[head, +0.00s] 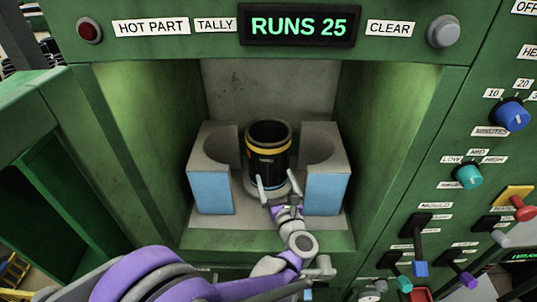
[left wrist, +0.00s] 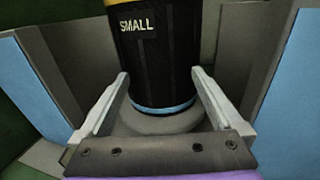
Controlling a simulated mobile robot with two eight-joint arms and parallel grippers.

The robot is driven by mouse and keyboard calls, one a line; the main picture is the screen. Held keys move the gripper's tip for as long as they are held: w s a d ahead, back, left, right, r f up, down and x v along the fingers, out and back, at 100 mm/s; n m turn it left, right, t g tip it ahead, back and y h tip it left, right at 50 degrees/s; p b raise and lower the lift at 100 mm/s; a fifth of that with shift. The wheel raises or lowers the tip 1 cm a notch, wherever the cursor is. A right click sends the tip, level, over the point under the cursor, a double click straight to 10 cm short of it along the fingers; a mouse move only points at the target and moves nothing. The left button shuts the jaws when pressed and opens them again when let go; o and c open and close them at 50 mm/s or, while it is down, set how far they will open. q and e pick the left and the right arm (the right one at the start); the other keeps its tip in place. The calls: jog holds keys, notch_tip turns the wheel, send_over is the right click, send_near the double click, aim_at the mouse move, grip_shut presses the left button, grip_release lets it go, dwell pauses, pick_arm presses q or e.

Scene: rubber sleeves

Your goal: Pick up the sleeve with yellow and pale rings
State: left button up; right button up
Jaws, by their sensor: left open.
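A black sleeve (head: 266,148) stands upright on a round grey base between two halves of a grey mould inside the green machine. It has a yellow ring near its top and a pale blue ring at its foot. In the left wrist view the sleeve (left wrist: 158,62) carries a label reading SMALL. My left gripper (head: 273,186) is open at the front of the sleeve, low down. In the left wrist view, the fingers of this gripper (left wrist: 159,88) show to the left and right of the sleeve's lower part; I cannot tell whether they touch it. My right gripper is out of view.
The left mould half (head: 210,192) and right mould half (head: 327,192), with blue front faces, flank the sleeve closely. Green walls enclose the bay. A panel of levers and knobs (head: 468,176) is at the right. The display (head: 299,25) above reads RUNS 25.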

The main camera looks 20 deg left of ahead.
pick_arm(q)
grip_shut()
dwell(0.5)
dwell(0.9)
